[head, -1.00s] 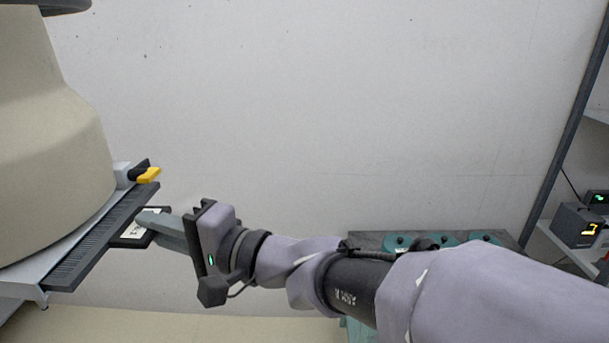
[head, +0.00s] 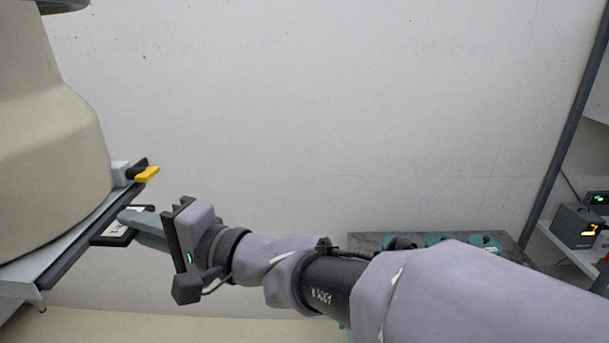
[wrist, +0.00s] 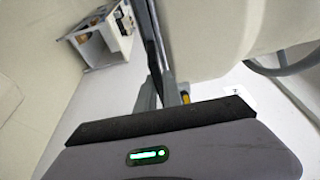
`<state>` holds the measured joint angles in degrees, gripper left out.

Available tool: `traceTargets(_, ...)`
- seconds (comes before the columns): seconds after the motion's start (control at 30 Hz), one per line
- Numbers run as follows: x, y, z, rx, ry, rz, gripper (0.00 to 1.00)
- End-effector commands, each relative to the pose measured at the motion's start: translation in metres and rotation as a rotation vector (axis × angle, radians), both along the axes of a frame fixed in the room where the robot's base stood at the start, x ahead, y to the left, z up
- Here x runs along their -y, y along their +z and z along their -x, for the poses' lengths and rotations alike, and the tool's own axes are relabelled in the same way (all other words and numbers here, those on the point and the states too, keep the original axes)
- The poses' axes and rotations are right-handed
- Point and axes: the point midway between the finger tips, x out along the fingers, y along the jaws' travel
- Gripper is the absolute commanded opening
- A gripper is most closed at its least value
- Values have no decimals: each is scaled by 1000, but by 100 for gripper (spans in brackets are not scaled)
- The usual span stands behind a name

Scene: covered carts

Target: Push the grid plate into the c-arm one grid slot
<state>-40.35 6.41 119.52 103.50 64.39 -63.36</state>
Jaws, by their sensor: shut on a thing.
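The c-arm (head: 45,150) is the large cream housing at the left, with a pale grey slot tray (head: 75,238) under it. The grid plate (head: 72,255) shows as a narrow dark strip along the tray's outer edge; the rest of it is hidden in the slot. Its dark handle with a white label (head: 112,236) sticks out to the right. My gripper (head: 125,217) is shut on this handle from the right. In the wrist view the fingers (wrist: 165,95) close around the plate's thin dark edge, and the c-arm (wrist: 205,35) is at the upper right.
A yellow latch (head: 147,174) with a black part sits at the far end of the slot. A grey cart top (head: 500,240) with teal items is behind my arm. Shelves with devices (head: 578,225) stand at the right. The wall side in the middle is clear.

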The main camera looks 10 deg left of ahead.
Motion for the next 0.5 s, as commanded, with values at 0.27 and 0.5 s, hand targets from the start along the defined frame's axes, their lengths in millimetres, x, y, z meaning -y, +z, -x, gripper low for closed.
traceTargets(0.27,-6,1,2,-1,0,-2,13)
traceTargets(0.5,-6,1,1,-1,0,-1,36)
